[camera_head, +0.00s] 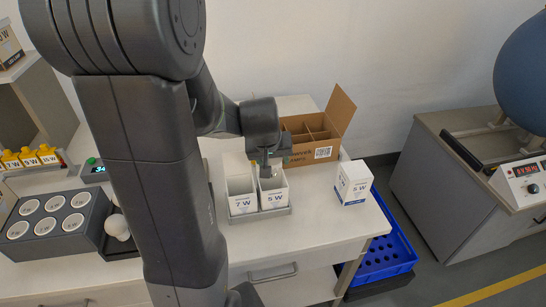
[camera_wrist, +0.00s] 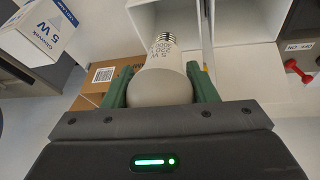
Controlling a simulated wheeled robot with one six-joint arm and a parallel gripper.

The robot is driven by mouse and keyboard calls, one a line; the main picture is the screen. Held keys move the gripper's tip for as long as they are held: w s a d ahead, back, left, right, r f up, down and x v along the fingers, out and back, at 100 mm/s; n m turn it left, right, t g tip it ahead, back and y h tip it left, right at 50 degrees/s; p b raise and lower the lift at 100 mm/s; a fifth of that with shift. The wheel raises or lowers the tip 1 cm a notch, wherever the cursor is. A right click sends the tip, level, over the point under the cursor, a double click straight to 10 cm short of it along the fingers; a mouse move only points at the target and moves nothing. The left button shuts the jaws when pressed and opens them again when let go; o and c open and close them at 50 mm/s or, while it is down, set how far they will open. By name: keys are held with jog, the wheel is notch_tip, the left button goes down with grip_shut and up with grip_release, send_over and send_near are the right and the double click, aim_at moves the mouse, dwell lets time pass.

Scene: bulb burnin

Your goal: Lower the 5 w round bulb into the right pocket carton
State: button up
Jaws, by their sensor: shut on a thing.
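My gripper (camera_head: 268,160) is shut on a white round bulb (camera_wrist: 160,80); its printed side reads 5 W. In the wrist view my gripper's green fingers (camera_wrist: 158,88) hold the globe from both sides, and the metal screw cap points away from my palm. The right pocket carton (camera_head: 273,196), white and marked 5 W, stands open-topped beside the 7 W carton (camera_head: 241,200). My gripper is over the right carton's mouth. The cap overlaps a white carton opening (camera_wrist: 215,18) in the wrist view; I cannot tell how deep it is.
A divided brown box (camera_head: 310,145) with a raised flap stands behind the cartons. A closed white carton (camera_head: 354,183) stands at the table's right edge, above a blue crate (camera_head: 390,240). A grey rack with round sockets (camera_head: 48,226) and a loose bulb (camera_head: 118,228) are at left.

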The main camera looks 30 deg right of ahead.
aim_at(273, 170)
jog(key=shift+f, duration=0.15)
jog(key=shift+f+b, duration=1.9)
jog(key=o, duration=0.5)
jog(key=shift+f, duration=0.15)
jog(key=o, duration=0.6)
jog(key=shift+c, duration=0.2)
jog(key=v, duration=1.4)
jog(key=shift+p, duration=0.3)
jog(key=shift+w+f, duration=0.1)
